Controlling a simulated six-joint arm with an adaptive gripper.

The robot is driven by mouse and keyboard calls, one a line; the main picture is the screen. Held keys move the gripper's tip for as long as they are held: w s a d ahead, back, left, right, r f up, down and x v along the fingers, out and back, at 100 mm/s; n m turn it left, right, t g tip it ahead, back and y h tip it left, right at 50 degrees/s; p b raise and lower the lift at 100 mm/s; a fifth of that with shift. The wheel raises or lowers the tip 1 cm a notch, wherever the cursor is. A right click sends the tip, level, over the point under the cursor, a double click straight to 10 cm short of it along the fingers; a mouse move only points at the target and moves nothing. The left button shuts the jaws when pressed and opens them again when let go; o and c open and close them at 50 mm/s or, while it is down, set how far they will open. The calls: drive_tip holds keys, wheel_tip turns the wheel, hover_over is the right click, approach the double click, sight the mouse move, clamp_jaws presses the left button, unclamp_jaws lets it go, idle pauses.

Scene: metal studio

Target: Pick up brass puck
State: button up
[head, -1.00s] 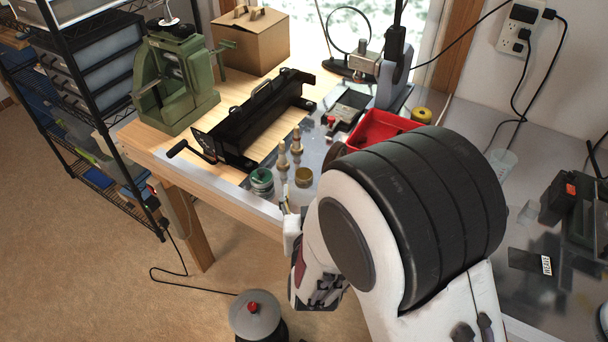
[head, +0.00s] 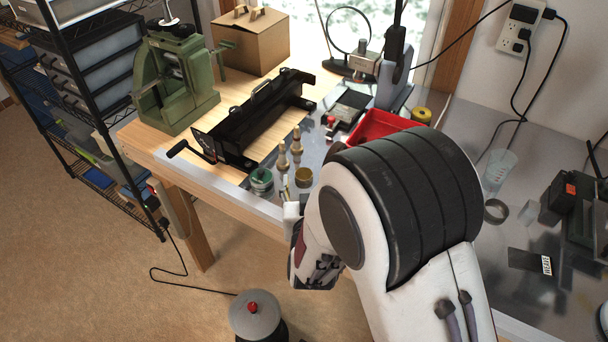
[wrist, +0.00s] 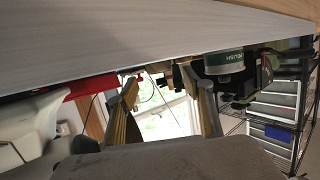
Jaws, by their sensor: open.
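A short round brass-coloured piece (head: 304,177) stands on the grey mat near the front edge of the bench, just right of a green-and-silver tin (head: 261,180). It looks like the brass puck, but a yellow-gold round piece (head: 421,115) also stands farther back, behind the red tray. My gripper (wrist: 166,98) shows in the wrist view with its two yellowish fingers apart and nothing between them. In the head view my arm largely hides it, at the bench's front edge. I cannot make out the puck clearly in the wrist view; a green polish tin (wrist: 223,62) shows there beyond the fingers.
Two slim brass-tipped pieces (head: 289,150) stand close behind the brass-coloured piece. A red tray (head: 372,127) lies behind my arm. A black metal bender (head: 250,120) and green press (head: 172,85) stand left. A dark ring (head: 496,211) and clear cup (head: 499,168) are at right.

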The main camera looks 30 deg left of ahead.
sight(304, 176)
drive_tip(key=shift+x, duration=1.45)
drive_tip(key=c, duration=1)
